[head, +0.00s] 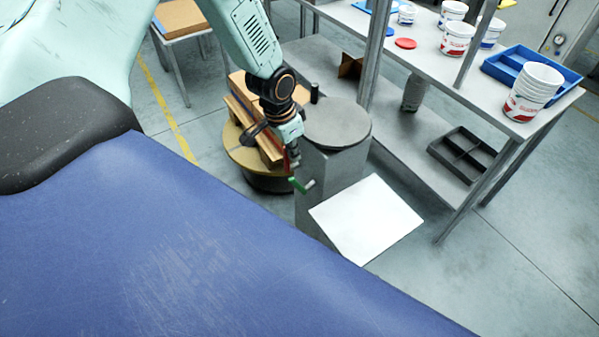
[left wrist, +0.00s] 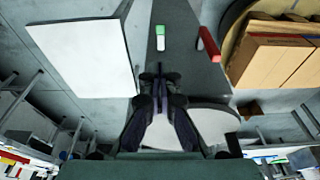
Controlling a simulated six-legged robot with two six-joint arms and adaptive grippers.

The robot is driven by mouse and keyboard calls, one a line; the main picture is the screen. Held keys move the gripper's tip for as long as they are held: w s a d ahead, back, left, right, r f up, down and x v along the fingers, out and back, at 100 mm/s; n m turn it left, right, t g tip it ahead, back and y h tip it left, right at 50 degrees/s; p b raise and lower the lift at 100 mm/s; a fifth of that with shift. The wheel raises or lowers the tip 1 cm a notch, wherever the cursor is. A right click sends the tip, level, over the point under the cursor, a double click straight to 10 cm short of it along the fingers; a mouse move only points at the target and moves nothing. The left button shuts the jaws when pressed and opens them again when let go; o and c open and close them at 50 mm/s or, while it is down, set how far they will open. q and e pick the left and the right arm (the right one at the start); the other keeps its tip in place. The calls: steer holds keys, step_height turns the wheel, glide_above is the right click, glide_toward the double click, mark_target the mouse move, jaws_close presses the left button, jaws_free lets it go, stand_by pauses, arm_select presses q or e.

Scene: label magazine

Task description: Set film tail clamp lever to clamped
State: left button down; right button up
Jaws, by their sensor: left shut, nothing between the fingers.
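A grey post-like stand (head: 330,185) with a round grey top (head: 337,122) carries a green-and-white lever or marker (head: 302,185) and a red lever (head: 287,160) on its side. In the left wrist view the green-and-white piece (left wrist: 160,38) and the red lever (left wrist: 209,45) lie just beyond the fingertips. I cannot tell which is the film tail clamp lever. My left gripper (head: 291,150) is shut and empty beside the stand, close to the red lever; its fingers (left wrist: 160,76) point at the stand face, apart from both levers. My right gripper is not in view.
A white panel (head: 367,218) juts from the stand's right side. Brown boxes (head: 270,150) sit on a round yellowish platform (head: 238,155) behind my left gripper. A grey shelf table (head: 480,75) with tubs (head: 458,40) and a blue tray (head: 495,65) stands at right.

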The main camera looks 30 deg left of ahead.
arm_select(q)
steer(key=b+x, duration=0.4)
steer(key=x, duration=0.3)
steer(key=shift+w+f, duration=0.1)
steer(key=shift+f, duration=0.3)
steer(key=shift+f+b, duration=0.6)
steer(key=shift+w+d+f, duration=0.15)
steer(key=shift+w+f, duration=0.1)
steer(key=shift+f, duration=0.15)
steer(key=shift+s+r, duration=0.1)
